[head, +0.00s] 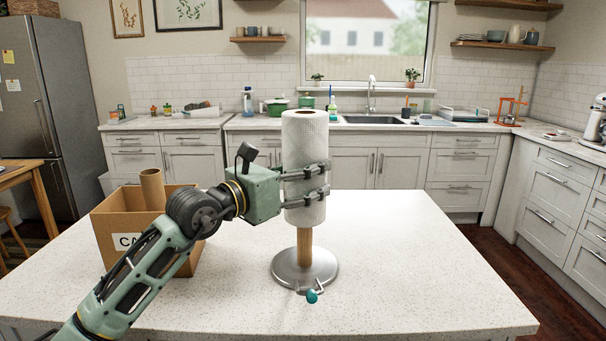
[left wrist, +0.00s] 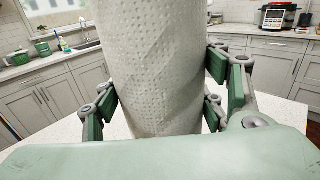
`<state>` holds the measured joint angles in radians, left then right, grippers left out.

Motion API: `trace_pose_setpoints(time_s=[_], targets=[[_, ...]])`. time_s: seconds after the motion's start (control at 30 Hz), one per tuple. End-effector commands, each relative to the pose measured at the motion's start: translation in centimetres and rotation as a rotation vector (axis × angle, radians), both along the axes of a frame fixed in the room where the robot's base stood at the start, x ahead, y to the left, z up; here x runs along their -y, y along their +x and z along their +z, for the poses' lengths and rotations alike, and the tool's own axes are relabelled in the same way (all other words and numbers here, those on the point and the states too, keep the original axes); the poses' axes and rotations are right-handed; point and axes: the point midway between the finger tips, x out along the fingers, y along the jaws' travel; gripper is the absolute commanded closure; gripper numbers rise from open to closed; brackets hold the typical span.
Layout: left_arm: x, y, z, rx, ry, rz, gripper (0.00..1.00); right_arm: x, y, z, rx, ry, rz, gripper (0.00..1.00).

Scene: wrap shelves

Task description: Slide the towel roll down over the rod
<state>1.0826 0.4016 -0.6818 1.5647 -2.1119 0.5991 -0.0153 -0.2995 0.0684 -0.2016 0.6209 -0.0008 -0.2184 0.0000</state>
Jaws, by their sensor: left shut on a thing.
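The white towel roll (head: 305,140) stands upright over the wooden rod (head: 304,245) of the holder. The holder's round metal base (head: 290,268) rests on the island counter. The lower part of the rod shows bare between the roll and the base, so the roll is above the base. My left gripper (head: 306,184) is shut around the lower half of the roll, coming from the left. In the left wrist view the roll (left wrist: 152,65) fills the space between the green finger pads. The rod's top is hidden by the roll. My right gripper is not in view.
A cardboard box (head: 118,222) with a brown cardboard tube (head: 152,188) in it stands left on the island counter (head: 420,270), behind my left arm. A small teal-tipped part (head: 312,296) sits at the base's front. The counter right of the holder is clear.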

Motion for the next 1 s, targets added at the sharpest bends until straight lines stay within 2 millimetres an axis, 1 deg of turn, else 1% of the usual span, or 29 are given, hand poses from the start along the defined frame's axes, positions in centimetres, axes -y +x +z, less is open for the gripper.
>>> trace_pose_setpoints(time_s=[0.03,0.07,0.3,0.57,0.67,0.77,1.0], targets=[[0.0,0.0,0.1,0.001,-0.001,0.0,0.63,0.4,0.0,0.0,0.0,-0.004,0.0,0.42],[0.0,0.0,0.1,0.001,-0.001,0.0,0.33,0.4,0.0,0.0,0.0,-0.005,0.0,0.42],[0.0,0.0,0.1,0.001,-0.001,0.0,0.12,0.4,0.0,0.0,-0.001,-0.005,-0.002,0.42],[0.0,0.0,0.0,0.0,0.0,0.0,0.12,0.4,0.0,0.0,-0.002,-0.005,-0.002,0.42],[-0.1,-0.1,-0.1,-0.001,0.001,0.001,0.12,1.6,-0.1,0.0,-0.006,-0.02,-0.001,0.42],[-0.7,-0.5,-0.1,-0.001,0.001,0.002,0.12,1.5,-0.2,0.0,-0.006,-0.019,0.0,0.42],[-3.2,-3.0,-0.1,0.0,0.001,0.002,0.12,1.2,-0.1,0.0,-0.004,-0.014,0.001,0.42]])
